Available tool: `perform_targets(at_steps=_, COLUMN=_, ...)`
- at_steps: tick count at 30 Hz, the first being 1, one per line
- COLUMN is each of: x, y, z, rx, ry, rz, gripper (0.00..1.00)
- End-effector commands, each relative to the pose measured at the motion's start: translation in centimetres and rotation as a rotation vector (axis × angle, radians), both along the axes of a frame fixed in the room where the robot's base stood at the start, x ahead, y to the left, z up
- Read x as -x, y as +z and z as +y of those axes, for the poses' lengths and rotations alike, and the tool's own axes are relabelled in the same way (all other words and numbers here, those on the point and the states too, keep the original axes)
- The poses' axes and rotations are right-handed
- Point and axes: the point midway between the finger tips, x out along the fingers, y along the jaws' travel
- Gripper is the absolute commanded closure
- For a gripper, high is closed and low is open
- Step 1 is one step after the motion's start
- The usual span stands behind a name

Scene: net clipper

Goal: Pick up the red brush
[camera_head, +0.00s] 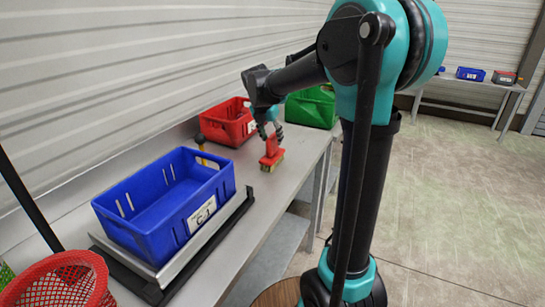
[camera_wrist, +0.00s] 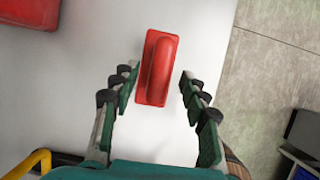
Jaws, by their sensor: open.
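The red brush (camera_head: 271,155) stands on the grey bench near its right edge, with yellowish bristles downward in the head view. In the wrist view the red brush (camera_wrist: 158,68) is seen from above, its long handle running up and down the picture. My gripper (camera_head: 269,129) is just above the brush in the head view. In the wrist view my gripper (camera_wrist: 157,80) is open, with one finger on each side of the brush and a gap to both. The fingers appear not to touch it.
A blue crate (camera_head: 150,235) sits on a scale-like platform on the bench (camera_head: 240,235). A red crate (camera_head: 228,128) and a green crate (camera_head: 312,112) stand close behind the brush. A red basket (camera_head: 60,285) is at lower left. Bare bench surrounds the brush.

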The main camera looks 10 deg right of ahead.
Motion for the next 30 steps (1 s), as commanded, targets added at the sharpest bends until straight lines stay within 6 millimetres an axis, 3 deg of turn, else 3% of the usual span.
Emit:
perform_targets(at_steps=7, x=-0.8, y=-1.5, z=-0.5, rx=0.000, ry=0.000, rz=0.000, gripper=0.55)
perform_targets(at_steps=15, x=-2.2, y=-4.7, z=-1.4, rx=0.001, ry=0.000, rz=0.001, gripper=0.55)
perform_targets(at_steps=24, x=-2.3, y=-5.1, z=-1.5, rx=0.000, ry=0.000, rz=0.000, gripper=0.55)
perform_targets(at_steps=30, x=-2.3, y=-5.1, z=-1.5, rx=0.000, ry=0.000, rz=0.000, gripper=0.79)
